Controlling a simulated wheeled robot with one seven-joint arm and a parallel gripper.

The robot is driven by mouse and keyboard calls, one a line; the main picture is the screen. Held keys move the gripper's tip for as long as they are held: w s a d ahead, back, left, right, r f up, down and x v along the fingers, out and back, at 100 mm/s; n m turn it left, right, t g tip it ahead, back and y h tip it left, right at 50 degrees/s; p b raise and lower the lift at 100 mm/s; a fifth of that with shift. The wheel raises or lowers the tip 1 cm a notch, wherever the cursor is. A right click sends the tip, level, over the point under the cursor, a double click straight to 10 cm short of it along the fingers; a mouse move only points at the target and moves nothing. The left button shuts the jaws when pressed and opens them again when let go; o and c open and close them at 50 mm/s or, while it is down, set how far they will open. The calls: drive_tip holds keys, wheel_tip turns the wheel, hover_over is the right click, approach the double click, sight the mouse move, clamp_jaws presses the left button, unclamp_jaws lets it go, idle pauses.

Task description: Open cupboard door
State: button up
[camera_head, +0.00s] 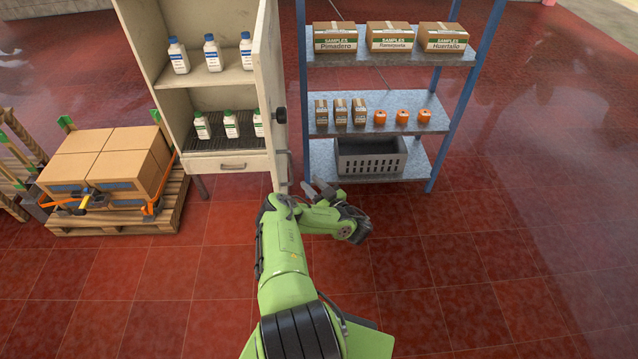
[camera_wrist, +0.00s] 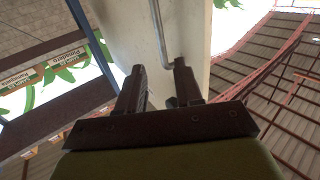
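The beige cupboard (camera_head: 222,97) stands at the upper middle of the head view. My gripper (camera_head: 318,188) is low beside the door's right face, near the handle. In the wrist view my gripper (camera_wrist: 160,82) has its two fingers apart with nothing clearly held. The door panel (camera_wrist: 135,30) and the handle (camera_wrist: 162,40) are just beyond the fingers; I cannot tell whether they touch.
White bottles (camera_head: 213,53) stand on the cupboard shelves. A blue-framed shelf unit (camera_head: 388,50) with boxes and a grey crate (camera_head: 370,157) is close on the right. A pallet with cartons (camera_head: 110,160) is at the left. The red tiled floor (camera_head: 440,270) in front is clear.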

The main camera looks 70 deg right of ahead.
drive_tip(key=p+v, duration=0.3)
drive_tip(key=p, duration=0.1)
drive_tip(key=shift+s+a+r+p, duration=0.15)
drive_tip(key=shift+s+p, duration=0.05)
drive_tip(key=shift+p, duration=0.2)
idle(0.4)
